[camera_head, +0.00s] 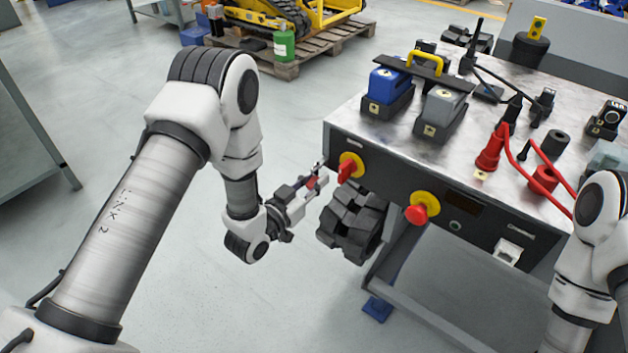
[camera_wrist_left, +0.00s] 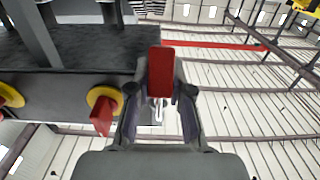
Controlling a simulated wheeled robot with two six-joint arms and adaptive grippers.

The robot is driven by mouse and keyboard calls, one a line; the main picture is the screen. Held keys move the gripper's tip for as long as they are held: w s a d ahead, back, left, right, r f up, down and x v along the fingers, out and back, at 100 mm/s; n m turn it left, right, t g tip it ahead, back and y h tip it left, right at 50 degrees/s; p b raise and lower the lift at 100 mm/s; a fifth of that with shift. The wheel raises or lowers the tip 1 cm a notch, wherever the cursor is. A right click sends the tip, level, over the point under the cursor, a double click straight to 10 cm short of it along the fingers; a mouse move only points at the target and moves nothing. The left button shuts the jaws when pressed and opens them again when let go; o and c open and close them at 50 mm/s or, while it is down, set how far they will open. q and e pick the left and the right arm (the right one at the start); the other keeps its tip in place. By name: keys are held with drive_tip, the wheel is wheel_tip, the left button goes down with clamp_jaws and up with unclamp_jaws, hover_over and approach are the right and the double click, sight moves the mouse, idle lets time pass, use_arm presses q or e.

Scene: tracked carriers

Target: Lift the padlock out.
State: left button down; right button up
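A red padlock (camera_wrist_left: 160,70) with a pale metal shackle (camera_wrist_left: 157,110) is between the fingers of my left gripper (camera_wrist_left: 160,88) in the left wrist view. The fingers appear to press on both its sides. In the head view my left gripper (camera_head: 308,190) is left of the workbench front, and a bit of the red padlock (camera_head: 313,182) shows at its tips. It is close to the red rotary switch (camera_head: 346,171) on its yellow plate; the wrist view shows this switch (camera_wrist_left: 103,112) apart from the padlock. My right gripper is out of view.
The metal-topped workbench (camera_head: 345,120) carries blue (camera_head: 388,82) and grey (camera_head: 443,107) boxed units and red connectors (camera_head: 490,150) with cables. A red knob (camera_head: 416,214) is on its front. A dark blocky bundle (camera_head: 350,225) hangs below the panel.

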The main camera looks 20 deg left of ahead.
sight(315, 176)
use_arm(q)
drive_tip(key=shift+r, duration=0.1)
drive_tip(key=shift+r+p, duration=1.25)
drive_tip(key=shift+r, duration=0.3)
drive_tip(key=shift+w, duration=0.1)
